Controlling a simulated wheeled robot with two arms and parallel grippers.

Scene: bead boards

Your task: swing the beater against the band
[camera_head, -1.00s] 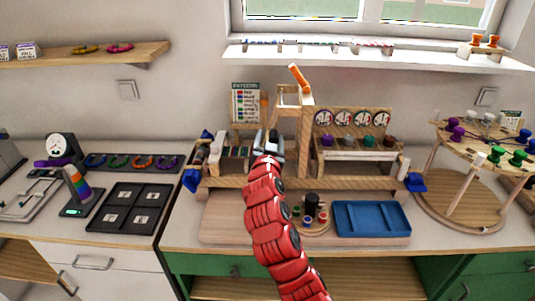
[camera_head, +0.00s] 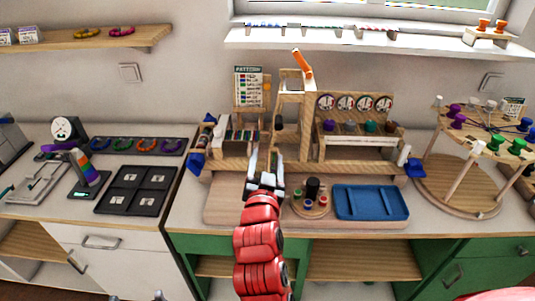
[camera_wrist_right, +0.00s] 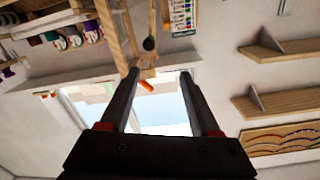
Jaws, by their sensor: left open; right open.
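A wooden tower frame (camera_head: 308,125) stands on the workbench with an orange handle (camera_head: 302,65) tilted at its top. A small dark ball, seemingly the beater's head (camera_head: 279,122), hangs at the tower's left side; it also shows beyond the fingers in the right wrist view (camera_wrist_right: 149,44). I cannot make out the band. My right gripper (camera_head: 264,158) is open and empty, in front of and below the ball, fingers pointing up. Its fingers show apart in the right wrist view (camera_wrist_right: 157,78). Only the tips of my left gripper (camera_head: 137,297) show at the bottom edge, apart.
A pattern card (camera_head: 249,85) stands left of the tower. Several dials and coloured knobs on a rack (camera_head: 355,140) stand right of it. A blue tray (camera_head: 370,202) and a round holder with small pots (camera_head: 311,205) lie in front. The wooden board (camera_head: 228,200) has free room at left.

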